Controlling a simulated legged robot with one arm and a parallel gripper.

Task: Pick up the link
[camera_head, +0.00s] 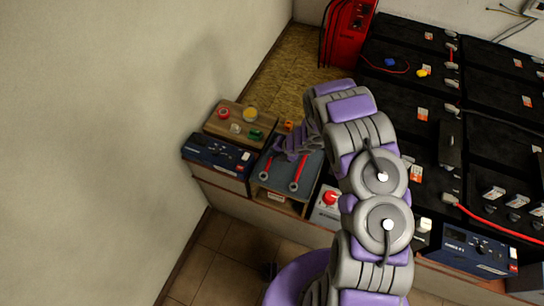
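I cannot make out for certain which thing is the link. My gripper (282,155) is at the end of my purple and grey arm, over the far part of a grey tray (280,181). Two red-handled wrenches (298,173) lie on that tray, their ring ends toward the front. A small orange thing (288,125) shows just beyond my gripper. The finger gap is too small and dark to read, so I cannot tell whether it is open, shut or holding something. My wrist hides part of the tray.
A wooden board (225,127) with small red, yellow, white and green items stands at left, behind a dark blue device (217,153). A red button box (328,204) is right of the tray. Black batteries (396,88) fill the right. A red cabinet (347,35) stands at the back.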

